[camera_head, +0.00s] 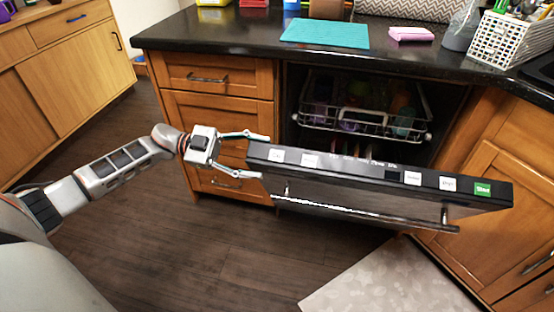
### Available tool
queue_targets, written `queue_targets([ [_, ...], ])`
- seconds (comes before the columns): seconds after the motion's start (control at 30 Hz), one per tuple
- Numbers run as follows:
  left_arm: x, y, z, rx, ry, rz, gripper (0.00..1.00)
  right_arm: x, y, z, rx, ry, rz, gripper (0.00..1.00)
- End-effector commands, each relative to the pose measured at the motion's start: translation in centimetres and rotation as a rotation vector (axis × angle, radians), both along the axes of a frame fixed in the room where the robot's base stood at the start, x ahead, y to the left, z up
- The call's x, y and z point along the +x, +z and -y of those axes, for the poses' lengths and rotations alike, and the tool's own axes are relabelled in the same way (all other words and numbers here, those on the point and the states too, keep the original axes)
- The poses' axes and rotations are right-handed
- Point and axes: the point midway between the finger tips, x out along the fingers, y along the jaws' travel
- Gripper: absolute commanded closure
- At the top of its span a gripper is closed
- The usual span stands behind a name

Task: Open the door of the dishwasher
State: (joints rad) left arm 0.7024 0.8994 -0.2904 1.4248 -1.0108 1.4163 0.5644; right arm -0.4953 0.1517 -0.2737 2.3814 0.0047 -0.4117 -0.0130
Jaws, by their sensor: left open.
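The dishwasher door (390,197) is tilted partway down, with its dark top edge and buttons facing up. A bar handle (365,213) runs along its front. Above and behind the door, the dark dishwasher interior shows a white rack (360,124) with colored dishes. My left gripper (262,156) is open at the left end of the door's top edge, its fingers on either side of that corner. Whether the fingers touch the door is hard to tell. My right gripper is not in view.
A black countertop (240,50) runs above, holding a teal mat (326,33), a pink sponge (410,34) and a white basket (510,42). Wooden cabinets flank the dishwasher. A pale mat (390,284) lies on the floor in front. Bare floor (215,255) is free at lower left.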

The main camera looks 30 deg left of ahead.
Motion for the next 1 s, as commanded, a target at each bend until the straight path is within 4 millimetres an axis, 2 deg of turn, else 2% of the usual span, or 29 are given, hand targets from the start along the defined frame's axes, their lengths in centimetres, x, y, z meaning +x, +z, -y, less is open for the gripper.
queue_targets([
  [0.1, 0.6, 0.1, 2.0, -0.003, -0.002, 0.002, 0.45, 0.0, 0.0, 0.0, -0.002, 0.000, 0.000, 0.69],
  [0.3, 1.3, 0.0, 4.1, -0.002, -0.001, 0.000, 0.45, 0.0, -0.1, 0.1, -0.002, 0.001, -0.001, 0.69],
  [0.67, 1.5, -0.1, 4.7, -0.001, 0.001, -0.001, 0.45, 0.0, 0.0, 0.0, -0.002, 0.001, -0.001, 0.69],
  [0.77, 1.5, -0.1, 4.7, -0.001, 0.001, -0.001, 0.66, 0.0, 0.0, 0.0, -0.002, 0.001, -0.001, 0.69],
  [0.9, 1.5, -0.1, 4.7, -0.001, 0.001, -0.002, 1.00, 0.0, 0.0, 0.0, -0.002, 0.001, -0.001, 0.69],
  [1.0, 1.4, -0.1, 4.7, 0.000, 0.000, -0.001, 1.00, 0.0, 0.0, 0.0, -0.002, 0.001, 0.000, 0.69],
])
